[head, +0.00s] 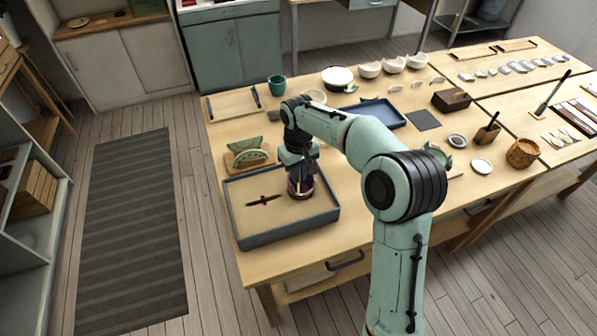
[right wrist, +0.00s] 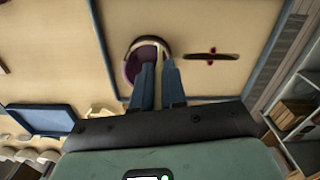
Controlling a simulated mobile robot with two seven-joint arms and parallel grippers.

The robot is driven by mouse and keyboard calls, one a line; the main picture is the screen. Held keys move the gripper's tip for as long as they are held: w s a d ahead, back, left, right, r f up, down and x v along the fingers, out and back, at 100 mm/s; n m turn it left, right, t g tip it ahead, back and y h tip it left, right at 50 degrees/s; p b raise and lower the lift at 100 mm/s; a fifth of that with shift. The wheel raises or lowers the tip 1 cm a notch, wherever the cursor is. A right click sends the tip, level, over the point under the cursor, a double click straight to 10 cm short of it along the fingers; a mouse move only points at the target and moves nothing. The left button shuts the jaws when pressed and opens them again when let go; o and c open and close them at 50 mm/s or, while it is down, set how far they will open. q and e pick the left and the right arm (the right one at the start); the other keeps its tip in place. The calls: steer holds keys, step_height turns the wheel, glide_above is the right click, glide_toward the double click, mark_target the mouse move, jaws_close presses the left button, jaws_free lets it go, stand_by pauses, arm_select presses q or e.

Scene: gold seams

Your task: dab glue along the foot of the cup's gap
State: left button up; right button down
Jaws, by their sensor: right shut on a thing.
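The dark purple cup (head: 301,188) stands near the right side of the blue-rimmed tray (head: 285,233), directly below my right gripper (head: 300,165). In the right wrist view the cup (right wrist: 147,60) shows its pale rim and dark inside, partly hidden by the fingers. There my right gripper (right wrist: 158,76) is shut on a thin pale stick (right wrist: 158,68), whose far end is over the cup. I cannot tell whether the stick touches it. The cup's gap and its foot cannot be made out. My left gripper is not in view.
A dark narrow piece with red spots (head: 263,200) lies in the tray left of the cup; it also shows in the right wrist view (right wrist: 208,57). A green bowl piece (head: 248,155) on a wooden stand is behind the tray. A blue tray (head: 375,115) and white bowls (head: 369,70) stand farther back.

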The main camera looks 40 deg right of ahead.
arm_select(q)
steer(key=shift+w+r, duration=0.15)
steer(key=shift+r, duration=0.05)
arm_select(e)
steer(key=shift+r, duration=0.15)
steer(key=shift+s+d+r, duration=0.1)
steer(key=shift+s+d, duration=0.5)
steer(key=shift+d, duration=0.3)
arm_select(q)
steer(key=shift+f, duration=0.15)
arm_select(e)
steer(key=shift+f, duration=0.35)
stand_by(0.4)
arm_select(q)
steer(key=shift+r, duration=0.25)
arm_select(e)
steer(key=shift+r, duration=0.25)
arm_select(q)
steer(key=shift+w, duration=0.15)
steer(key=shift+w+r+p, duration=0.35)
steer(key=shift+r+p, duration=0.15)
arm_select(e)
steer(key=shift+d+r, duration=0.1)
steer(key=shift+d, duration=0.9)
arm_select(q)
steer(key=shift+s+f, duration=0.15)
arm_select(e)
steer(key=shift+f, duration=0.35)
